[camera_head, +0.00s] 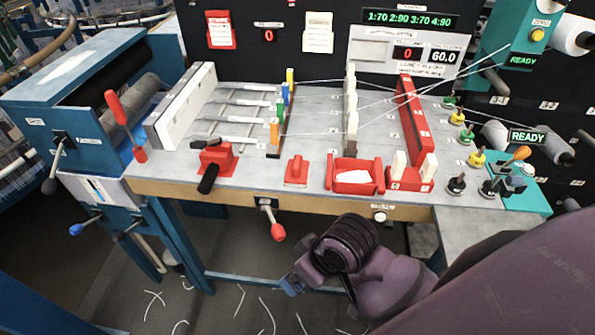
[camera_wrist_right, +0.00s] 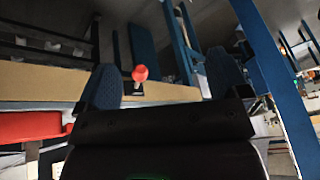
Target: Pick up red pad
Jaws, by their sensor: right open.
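A small red pad with a raised grip (camera_head: 296,170) lies on the grey worktop near its front edge, between the red clamp block and the red tray. My right gripper (camera_head: 291,286) is in front of the table, lower in the picture than its front edge and apart from the pad. In the right wrist view its two blue fingers (camera_wrist_right: 165,80) stand wide apart with nothing held between them. A red knob (camera_wrist_right: 140,73) shows beyond them, in the gap. I cannot tell whether the pad shows in the wrist view. My left gripper is not in view.
A red-knobbed lever (camera_head: 277,231) sticks out from the wooden table edge (camera_head: 330,207) above my right gripper. A red clamp block with a black handle (camera_head: 215,163) is left of the pad. A red tray (camera_head: 352,187) holding something white is right of it.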

